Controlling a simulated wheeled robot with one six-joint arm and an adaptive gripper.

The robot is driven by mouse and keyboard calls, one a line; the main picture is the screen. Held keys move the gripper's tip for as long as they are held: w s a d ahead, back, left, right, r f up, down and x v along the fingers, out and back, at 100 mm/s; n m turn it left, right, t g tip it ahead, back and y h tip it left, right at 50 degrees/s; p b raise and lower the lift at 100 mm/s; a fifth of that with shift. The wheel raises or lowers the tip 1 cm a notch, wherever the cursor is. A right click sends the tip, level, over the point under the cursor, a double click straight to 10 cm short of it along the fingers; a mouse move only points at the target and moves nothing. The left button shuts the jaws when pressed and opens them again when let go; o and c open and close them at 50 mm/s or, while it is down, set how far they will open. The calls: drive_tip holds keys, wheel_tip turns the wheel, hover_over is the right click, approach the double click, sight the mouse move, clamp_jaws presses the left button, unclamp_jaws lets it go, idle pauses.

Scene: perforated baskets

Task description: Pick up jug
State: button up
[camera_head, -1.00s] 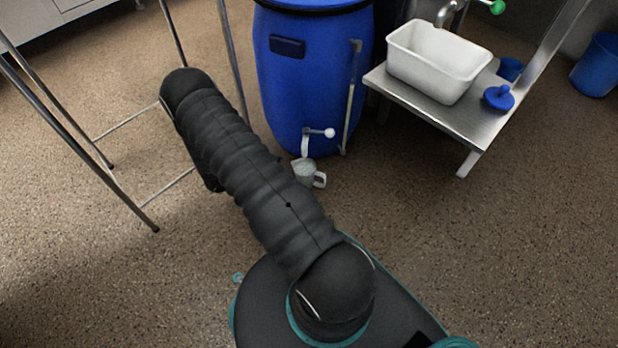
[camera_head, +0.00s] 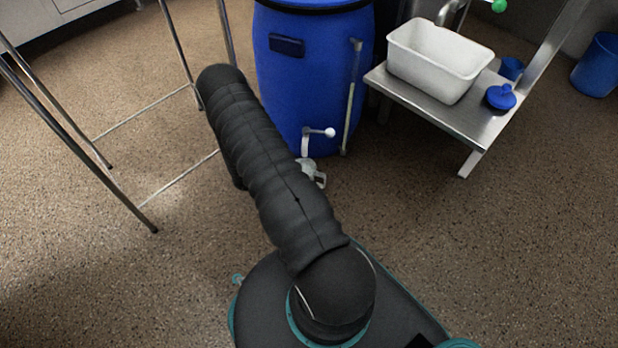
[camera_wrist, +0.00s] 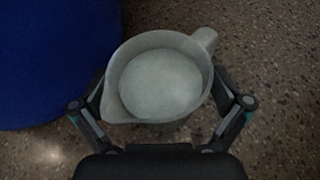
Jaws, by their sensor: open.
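The jug (camera_head: 313,172) stands on the floor at the foot of the blue barrel, below its tap, partly hidden by my arm in the head view. In the wrist view the jug (camera_wrist: 120,60) is seen from above, with a pale round inside, its spout at lower left and its handle at upper right. My gripper (camera_wrist: 160,115) is open, with one finger on each side of the jug. I cannot tell whether the fingers touch it. The head view does not show my gripper, which is hidden behind my arm.
A metal table (camera_head: 440,112) with a white tub (camera_head: 437,62) and a blue lid (camera_head: 500,97) is at the right. A metal frame (camera_head: 125,190) stands at the left. The floor in front is clear.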

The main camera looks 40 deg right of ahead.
drive_tip(key=c, duration=1.7)
drive_tip(key=shift+o, duration=0.2)
drive_tip(key=shift+r, duration=0.15)
